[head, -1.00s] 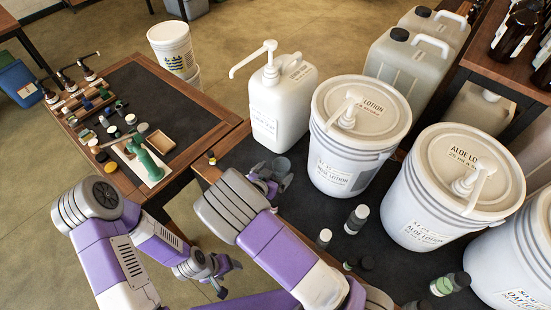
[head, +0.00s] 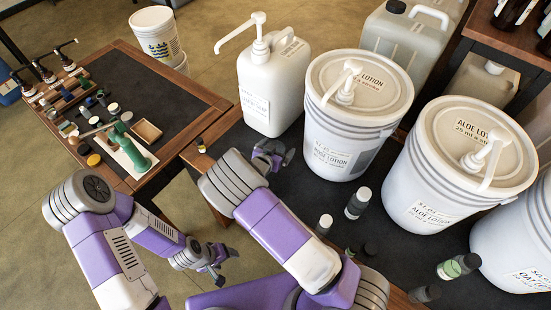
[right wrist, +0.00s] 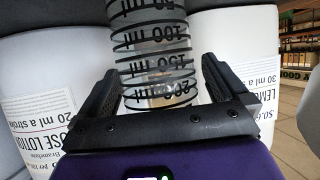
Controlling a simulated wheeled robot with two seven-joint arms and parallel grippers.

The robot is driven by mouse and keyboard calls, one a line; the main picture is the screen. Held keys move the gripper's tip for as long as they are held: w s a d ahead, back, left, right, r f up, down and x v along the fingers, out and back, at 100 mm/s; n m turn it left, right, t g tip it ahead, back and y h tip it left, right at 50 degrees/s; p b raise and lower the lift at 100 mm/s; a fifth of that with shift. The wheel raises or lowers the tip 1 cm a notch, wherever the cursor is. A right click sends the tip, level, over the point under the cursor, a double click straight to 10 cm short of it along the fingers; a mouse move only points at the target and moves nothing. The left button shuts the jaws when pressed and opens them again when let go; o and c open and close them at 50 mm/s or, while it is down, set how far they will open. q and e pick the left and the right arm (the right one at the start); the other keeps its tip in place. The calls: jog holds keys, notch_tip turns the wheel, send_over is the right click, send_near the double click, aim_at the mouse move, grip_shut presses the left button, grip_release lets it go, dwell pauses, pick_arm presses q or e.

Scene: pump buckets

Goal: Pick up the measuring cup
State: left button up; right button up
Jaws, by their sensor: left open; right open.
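The measuring cup (right wrist: 155,50), clear with black rings and ml figures that look upside down, shows in the right wrist view, with its near end between the two fingers. My right gripper (right wrist: 162,92) is open with a finger on each side of the cup; I cannot tell whether they touch it. In the head view my right gripper (head: 274,154) is in front of the white pump jug, and I cannot make out the cup there. My left gripper (head: 217,260) is open and empty, low at the left of the dark table.
The white pump jug (head: 270,82) and the rose lotion bucket (head: 340,135) stand close to my right gripper. The aloe lotion bucket (head: 430,185) and several small bottles (head: 357,205) are to the right. A second table (head: 165,75) with a green hand press (head: 128,150) stands left.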

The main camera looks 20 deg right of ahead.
jog(key=shift+w+d+f, duration=0.1)
jog(key=shift+w+f, duration=0.05)
jog(key=shift+w, duration=0.05)
jog(key=shift+c, duration=0.3)
jog(key=c, duration=1)
jog(key=shift+o, duration=0.2)
jog(key=shift+r, duration=0.2)
